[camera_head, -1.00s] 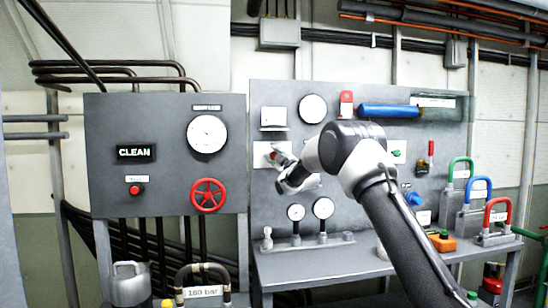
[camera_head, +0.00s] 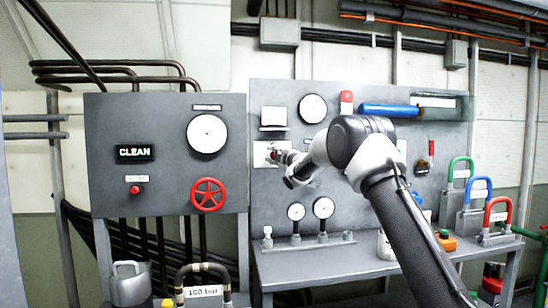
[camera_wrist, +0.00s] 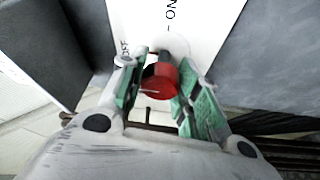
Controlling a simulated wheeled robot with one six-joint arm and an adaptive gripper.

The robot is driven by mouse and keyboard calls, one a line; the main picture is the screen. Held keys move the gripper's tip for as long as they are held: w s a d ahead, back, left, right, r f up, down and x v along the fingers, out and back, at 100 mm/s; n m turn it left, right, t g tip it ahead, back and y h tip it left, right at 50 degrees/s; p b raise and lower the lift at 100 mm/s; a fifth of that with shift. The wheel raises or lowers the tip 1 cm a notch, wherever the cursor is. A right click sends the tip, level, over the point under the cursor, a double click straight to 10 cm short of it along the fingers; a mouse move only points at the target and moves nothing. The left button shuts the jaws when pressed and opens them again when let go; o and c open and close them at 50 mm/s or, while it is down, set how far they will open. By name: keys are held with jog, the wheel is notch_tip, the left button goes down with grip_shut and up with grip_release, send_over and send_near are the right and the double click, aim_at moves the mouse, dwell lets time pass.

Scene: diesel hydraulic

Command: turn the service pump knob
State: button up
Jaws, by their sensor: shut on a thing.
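The red knob (camera_wrist: 159,82) sits on a white plate (camera_wrist: 185,22) marked OFF and ON in the wrist view. A white pointer line shows on the knob's face. My gripper (camera_wrist: 158,92) has its green-padded fingers on either side of the knob and is shut on it. In the head view the white plate (camera_head: 260,153) is on the right-hand grey panel. The knob there is mostly hidden by my gripper (camera_head: 277,156), which reaches in from the right.
The left panel holds a lit CLEAN sign (camera_head: 134,152) and a red valve wheel (camera_head: 207,195). Coloured-handled blocks (camera_head: 497,222) stand at the right.

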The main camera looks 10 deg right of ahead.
jog(key=o, duration=1.1)
jog(key=shift+c, duration=0.2)
jog(key=v, duration=1.2)
